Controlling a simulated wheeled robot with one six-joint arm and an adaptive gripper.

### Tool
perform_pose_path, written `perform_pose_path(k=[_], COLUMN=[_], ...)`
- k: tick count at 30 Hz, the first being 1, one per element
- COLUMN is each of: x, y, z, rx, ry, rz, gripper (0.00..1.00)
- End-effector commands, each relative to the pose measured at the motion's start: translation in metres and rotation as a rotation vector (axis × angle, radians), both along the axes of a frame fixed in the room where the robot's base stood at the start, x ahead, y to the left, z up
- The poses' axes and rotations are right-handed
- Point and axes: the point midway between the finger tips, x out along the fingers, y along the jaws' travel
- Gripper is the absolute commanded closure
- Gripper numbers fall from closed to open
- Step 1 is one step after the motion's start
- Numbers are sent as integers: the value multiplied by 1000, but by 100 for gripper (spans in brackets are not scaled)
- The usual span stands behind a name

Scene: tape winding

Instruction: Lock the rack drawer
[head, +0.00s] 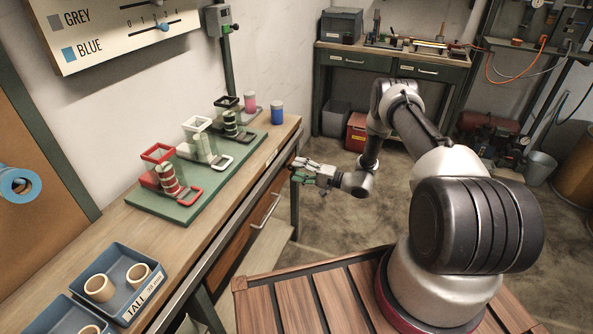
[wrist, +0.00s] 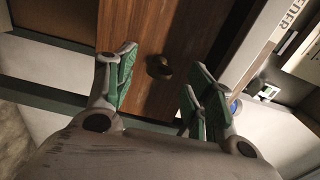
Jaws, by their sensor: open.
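The wooden drawer front (head: 248,243) sits under the long workbench in the head view, with a metal bar handle (head: 266,211) on it. Whether the brass piece is turned is too small to tell.
The bench top (head: 184,235) bears a green board (head: 205,200) with red, white and black frames and striped stacks. A blue cup (head: 277,112) stands behind it, and a blue tray (head: 118,285) with rings stands in front. Open floor lies behind my gripper.

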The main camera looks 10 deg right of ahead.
Motion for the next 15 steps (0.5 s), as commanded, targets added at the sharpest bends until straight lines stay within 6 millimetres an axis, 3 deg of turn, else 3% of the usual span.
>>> perform_pose_path(k=[9,15], x=[-40,-58], y=[-58,-80], z=[0,0], rx=[1,0], ry=[2,1], rz=[-5,-2], gripper=[46,46])
